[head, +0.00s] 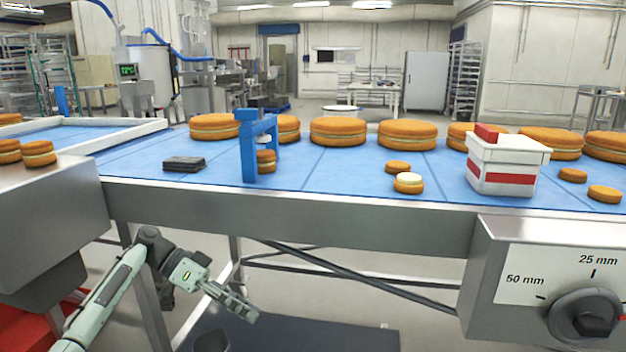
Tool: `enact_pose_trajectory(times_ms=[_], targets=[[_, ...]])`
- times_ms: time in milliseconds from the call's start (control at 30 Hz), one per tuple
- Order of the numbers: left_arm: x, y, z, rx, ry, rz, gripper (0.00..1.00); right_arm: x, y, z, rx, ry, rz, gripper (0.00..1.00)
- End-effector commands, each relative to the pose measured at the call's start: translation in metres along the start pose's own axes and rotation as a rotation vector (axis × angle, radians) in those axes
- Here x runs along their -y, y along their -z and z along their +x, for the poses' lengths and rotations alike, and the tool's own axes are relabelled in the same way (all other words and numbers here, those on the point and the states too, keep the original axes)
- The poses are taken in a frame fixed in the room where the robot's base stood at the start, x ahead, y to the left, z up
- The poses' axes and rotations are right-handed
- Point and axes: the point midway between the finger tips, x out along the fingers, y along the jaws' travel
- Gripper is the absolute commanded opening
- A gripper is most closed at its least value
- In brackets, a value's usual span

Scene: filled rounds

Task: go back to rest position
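My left gripper (236,302) hangs low in front of the conveyor, below its steel front edge, pointing down and to the right. No object shows in it; its fingers lie close together in this view, and I cannot tell whether they are shut. It is well apart from everything on the belt. My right gripper is not in view.
The blue conveyor belt (328,172) carries several large filled rounds (407,135), smaller rounds (409,183), a blue arch (249,150), dark flat pads (184,164) and a white box with red stripes (505,165). A dial panel (540,275) juts out at right.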

Motion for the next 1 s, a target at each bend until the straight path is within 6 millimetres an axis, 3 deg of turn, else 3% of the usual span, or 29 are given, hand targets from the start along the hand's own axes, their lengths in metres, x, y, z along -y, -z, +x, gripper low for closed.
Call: enact_pose_trajectory(times_ms=[33, 100, 300, 400, 533, 600, 733, 900, 1000], targets=[[0.005, -0.033, 0.027, 0.046, 0.034, -0.059, 0.38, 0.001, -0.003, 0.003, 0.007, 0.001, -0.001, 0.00], [0.013, -0.076, 0.058, 0.108, 0.107, -0.144, 0.38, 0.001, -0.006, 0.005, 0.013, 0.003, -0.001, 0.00], [0.012, -0.210, 0.124, 0.250, 0.390, -0.378, 0.38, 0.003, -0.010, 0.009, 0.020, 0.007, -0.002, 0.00], [-0.001, -0.269, 0.137, 0.285, 0.558, -0.478, 0.38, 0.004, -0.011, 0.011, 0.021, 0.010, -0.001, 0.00], [-0.031, -0.335, 0.131, 0.304, 0.793, -0.587, 0.38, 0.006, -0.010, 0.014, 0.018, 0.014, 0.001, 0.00], [-0.049, -0.361, 0.119, 0.303, 0.911, -0.630, 0.38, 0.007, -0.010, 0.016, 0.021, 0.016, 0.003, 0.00], [-0.077, -0.390, 0.093, 0.295, 1.081, -0.675, 0.38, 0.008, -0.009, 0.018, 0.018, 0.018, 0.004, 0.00], [-0.095, -0.402, 0.074, 0.285, 1.185, -0.693, 0.38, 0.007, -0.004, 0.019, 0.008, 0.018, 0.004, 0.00], [-0.096, -0.403, 0.073, 0.285, 1.190, -0.693, 0.38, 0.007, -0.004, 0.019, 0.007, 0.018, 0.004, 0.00]])
